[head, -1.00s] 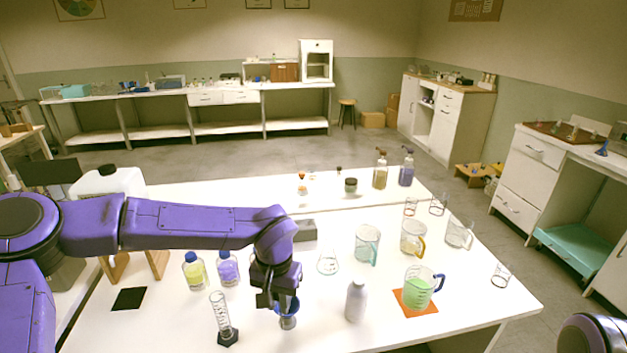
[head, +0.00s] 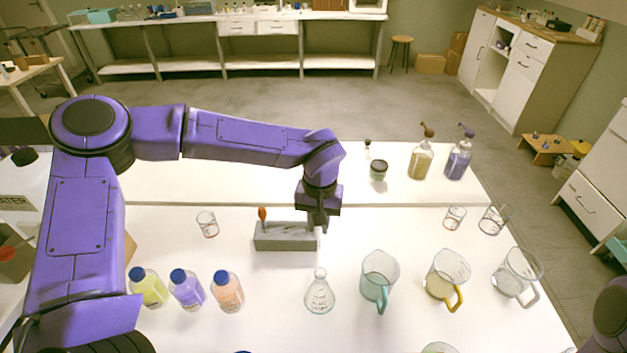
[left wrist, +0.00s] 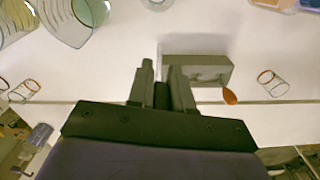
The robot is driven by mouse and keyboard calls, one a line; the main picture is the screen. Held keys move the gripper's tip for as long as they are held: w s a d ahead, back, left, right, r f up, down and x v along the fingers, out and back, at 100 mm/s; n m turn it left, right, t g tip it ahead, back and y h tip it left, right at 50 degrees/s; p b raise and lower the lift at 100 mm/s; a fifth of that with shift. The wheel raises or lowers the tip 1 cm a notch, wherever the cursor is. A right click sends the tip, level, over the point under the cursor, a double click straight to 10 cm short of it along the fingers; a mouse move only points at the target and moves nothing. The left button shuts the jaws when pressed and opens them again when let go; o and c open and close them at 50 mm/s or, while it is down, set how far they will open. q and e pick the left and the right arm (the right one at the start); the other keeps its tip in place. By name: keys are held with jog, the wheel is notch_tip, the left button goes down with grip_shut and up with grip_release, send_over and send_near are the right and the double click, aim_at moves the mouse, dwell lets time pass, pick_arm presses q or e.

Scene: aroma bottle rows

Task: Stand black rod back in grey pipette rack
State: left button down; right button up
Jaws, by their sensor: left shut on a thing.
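The grey pipette rack (head: 285,243) is a low block on the white bench, and it also shows in the left wrist view (left wrist: 205,68). An orange-topped item (head: 262,214) stands at its left end; its orange bulb shows in the wrist view (left wrist: 229,96). My left gripper (head: 318,224) is at the rack's right end, pointing down. In the wrist view its fingers (left wrist: 162,85) are shut on a dark piece, the black rod (left wrist: 162,96), mostly hidden between them. I cannot tell whether the rod touches the rack. My right gripper is out of view.
A conical flask (head: 319,294) and several jugs, such as the teal-handled one (head: 378,278), stand front right of the rack. Blue-capped bottles (head: 187,290) stand front left. A small glass beaker (head: 207,225) is left of the rack. Bench behind the rack is mostly clear.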

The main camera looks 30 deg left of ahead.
pick_arm(q)
jog(key=n, duration=0.2)
jog(key=w+n, duration=0.1)
jog(key=shift+a+f+n, duration=0.3)
jog(key=w+a+m+b, duration=0.1)
jog(key=w+a+m, duration=0.2)
jog(key=m, duration=1.4)
jog(key=w+a+f+m, duration=0.1)
jog(key=w+a+m, duration=0.3)
jog(key=m, duration=1.3)
jog(key=shift+w+a+b, duration=0.3)
jog(key=shift+w+b, duration=0.1)
jog(key=shift+w, duration=0.2)
jog(key=shift+f+m, duration=0.1)
jog(key=shift+m, duration=0.2)
